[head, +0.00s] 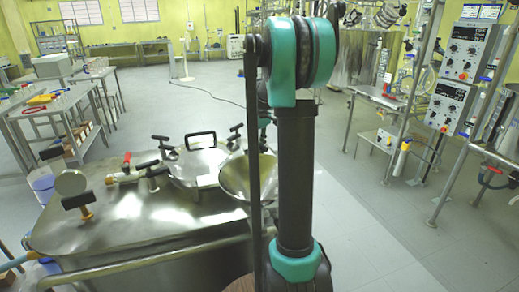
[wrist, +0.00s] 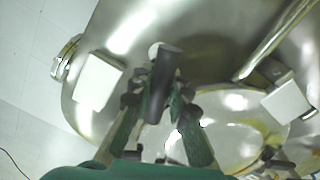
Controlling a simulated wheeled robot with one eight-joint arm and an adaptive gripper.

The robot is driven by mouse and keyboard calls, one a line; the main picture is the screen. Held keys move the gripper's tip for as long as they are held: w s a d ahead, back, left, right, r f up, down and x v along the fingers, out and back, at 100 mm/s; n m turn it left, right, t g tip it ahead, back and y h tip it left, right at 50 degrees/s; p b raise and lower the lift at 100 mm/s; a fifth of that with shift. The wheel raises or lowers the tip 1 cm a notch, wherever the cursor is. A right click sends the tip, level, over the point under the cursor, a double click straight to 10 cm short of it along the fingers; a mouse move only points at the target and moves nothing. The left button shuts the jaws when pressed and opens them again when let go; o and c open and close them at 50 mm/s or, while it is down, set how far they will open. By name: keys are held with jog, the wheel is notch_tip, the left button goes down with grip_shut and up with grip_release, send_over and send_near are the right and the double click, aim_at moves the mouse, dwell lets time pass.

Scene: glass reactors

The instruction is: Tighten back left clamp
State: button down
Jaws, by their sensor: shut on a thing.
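In the wrist view my gripper (wrist: 160,97) is shut on a black clamp handle (wrist: 165,72), with a green-sided finger on each side of it. The handle stands beside the rim of a round shiny lid (wrist: 235,125) on the steel vessel. In the head view the steel vessel (head: 130,225) stands at the lower left. Black clamp handles show at the lid's left (head: 162,138) and far right (head: 236,127). My arm hides my gripper and the vessel's right part in the head view, so I cannot tell there which clamp I hold.
On the vessel top stand a T-shaped black handle (head: 78,200), a valve with a red handle (head: 127,160) and an upright black lid handle (head: 200,140). A workbench (head: 60,108) is at left. Control boxes (head: 455,75) hang on a rack at right. The middle floor is clear.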

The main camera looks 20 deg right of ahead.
jog(key=n, duration=0.5)
jog(key=shift+n, duration=2.5)
jog(key=c, duration=1.4)
grip_release()
jog(key=shift+r, duration=0.1)
notch_tip(320, 180, up, 12)
